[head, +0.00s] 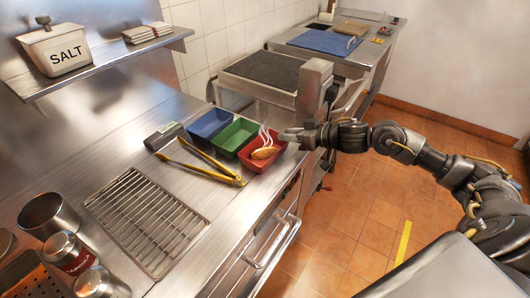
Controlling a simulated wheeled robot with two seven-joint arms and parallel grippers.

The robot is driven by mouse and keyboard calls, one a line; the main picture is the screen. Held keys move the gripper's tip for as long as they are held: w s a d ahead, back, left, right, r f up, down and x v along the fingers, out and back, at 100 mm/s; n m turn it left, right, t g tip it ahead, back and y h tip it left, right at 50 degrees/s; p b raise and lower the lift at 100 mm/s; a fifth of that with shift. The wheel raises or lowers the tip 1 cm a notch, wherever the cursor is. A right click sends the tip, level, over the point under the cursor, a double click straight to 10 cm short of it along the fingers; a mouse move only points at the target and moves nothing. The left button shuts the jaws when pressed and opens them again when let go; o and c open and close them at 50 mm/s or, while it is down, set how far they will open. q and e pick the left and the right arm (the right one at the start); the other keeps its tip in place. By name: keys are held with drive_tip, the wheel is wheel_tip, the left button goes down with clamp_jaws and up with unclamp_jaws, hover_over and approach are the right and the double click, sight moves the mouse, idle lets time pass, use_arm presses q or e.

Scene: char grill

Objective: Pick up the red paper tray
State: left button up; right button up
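The red paper tray (250,162) sits on the steel counter near its front right edge, at the right end of a row of trays. A brown food item (264,153) lies in it, with pale wisps above it. My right gripper (284,138) reaches in from the right, with its fingertips at or just above the tray's right rim. I cannot tell whether it touches the tray, and the finger gap is too small to judge. My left gripper is not in view.
Green (236,135) and blue (208,123) trays stand left of the red one. Yellow-handled tongs (205,170) lie in front. A wire rack (146,220), metal canisters (62,252) and a salt box (62,52) on a shelf are further left. A dark griddle (265,70) stands behind.

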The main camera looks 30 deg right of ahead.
drive_tip(key=x, duration=0.4)
drive_tip(key=shift+w+a+f+p, duration=0.2)
drive_tip(key=shift+f+p, duration=0.05)
drive_tip(key=shift+p, duration=0.1)
clamp_jaws()
